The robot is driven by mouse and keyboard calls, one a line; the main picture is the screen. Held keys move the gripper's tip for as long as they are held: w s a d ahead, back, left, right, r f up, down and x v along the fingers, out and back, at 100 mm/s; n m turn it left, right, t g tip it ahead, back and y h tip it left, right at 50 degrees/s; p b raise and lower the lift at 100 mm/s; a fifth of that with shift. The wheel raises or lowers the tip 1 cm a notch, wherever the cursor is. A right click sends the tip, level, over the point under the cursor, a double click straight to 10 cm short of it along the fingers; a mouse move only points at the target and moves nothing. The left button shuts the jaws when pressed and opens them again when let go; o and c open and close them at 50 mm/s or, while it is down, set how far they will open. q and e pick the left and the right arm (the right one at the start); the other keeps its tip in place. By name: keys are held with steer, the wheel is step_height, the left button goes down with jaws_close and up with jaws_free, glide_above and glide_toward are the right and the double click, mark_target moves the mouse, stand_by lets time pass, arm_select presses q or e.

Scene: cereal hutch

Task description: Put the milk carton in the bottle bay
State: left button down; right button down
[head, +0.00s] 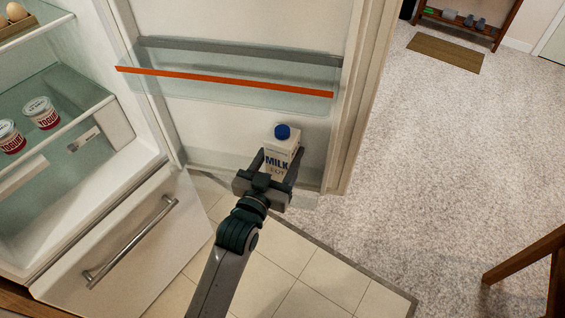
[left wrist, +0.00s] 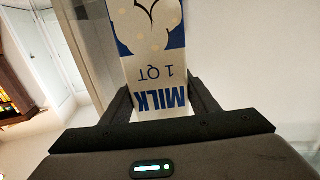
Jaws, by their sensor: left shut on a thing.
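The milk carton (head: 285,146), white with a blue cap and blue lettering, is upright between the fingers of my left gripper (head: 279,160). My left gripper is shut on the carton, which also shows close up in the left wrist view (left wrist: 152,55). The open fridge door carries a clear bay with an orange strip (head: 230,83). A lower clear bay (head: 220,158) runs along the door's bottom. The carton is below the orange strip, in front of or over the lower bay; I cannot tell which. My right gripper is not in view.
Fridge shelves at the left hold two yogurt cups (head: 41,113) and an egg box (head: 15,22). A drawer (head: 120,245) with a bar handle is below. A wooden furniture piece (head: 530,260) stands at the lower right. The carpet (head: 430,160) between is clear.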

arm_select(q)
step_height(320, 180, down, 4)
steer(key=shift+r, duration=0.2)
steer(key=shift+w+f, duration=0.1)
steer(key=shift+f, duration=0.05)
steer(key=shift+w+f, duration=0.1)
steer(key=shift+f, duration=0.1)
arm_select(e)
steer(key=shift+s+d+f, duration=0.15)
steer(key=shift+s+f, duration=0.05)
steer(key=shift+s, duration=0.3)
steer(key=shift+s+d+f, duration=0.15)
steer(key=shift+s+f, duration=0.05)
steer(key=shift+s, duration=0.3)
arm_select(q)
steer(key=shift+f, duration=0.1)
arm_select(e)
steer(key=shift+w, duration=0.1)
arm_select(q)
steer(key=c, duration=1)
jaws_free()
steer(key=shift+f, duration=0.25)
steer(key=shift+c, duration=0.2)
steer(key=o, duration=0.3)
steer(key=shift+o, duration=0.2)
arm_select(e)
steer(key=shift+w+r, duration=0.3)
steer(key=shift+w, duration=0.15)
